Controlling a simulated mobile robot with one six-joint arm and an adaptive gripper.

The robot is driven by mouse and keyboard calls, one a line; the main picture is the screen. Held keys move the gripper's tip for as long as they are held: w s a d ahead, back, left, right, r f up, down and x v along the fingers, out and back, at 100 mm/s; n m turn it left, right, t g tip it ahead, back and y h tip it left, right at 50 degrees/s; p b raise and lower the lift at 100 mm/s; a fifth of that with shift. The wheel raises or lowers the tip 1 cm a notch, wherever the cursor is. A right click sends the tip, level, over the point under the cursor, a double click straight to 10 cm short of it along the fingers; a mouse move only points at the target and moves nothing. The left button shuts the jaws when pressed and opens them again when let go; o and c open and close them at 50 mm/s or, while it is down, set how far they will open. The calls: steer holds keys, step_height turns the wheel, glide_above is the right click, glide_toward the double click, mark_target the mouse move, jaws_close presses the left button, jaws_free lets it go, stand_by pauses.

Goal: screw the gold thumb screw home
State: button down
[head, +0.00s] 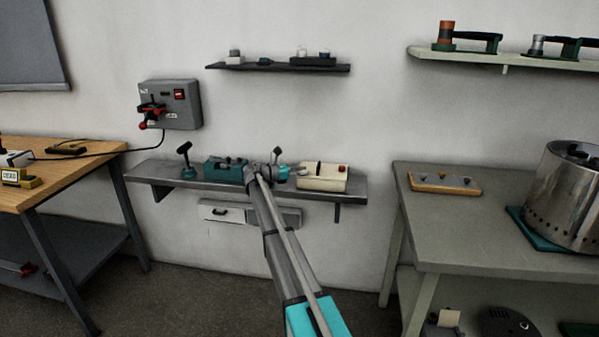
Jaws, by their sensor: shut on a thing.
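My gripper (282,172) is at the middle of the dark wall shelf (160,173), between a teal block-shaped device (226,169) and a cream box with a red knob (322,177). It is small in the picture and partly covered by my own arm. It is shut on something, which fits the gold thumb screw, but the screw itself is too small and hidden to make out. I cannot tell how deep the screw sits or whether it is straight.
A dark teal stand (185,159) is left on the shelf. A grey wall box (169,105) with red parts hangs above. A green-grey table (440,215) with a metal drum (570,190) is right; a wooden bench (75,175) is left. Floor between them is clear.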

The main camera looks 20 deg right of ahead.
steer(key=shift+w, duration=0.25)
steer(key=shift+c, duration=2)
jaws_free()
steer(key=shift+f, duration=0.1)
steer(key=shift+s, duration=0.1)
steer(key=v, duration=1.2)
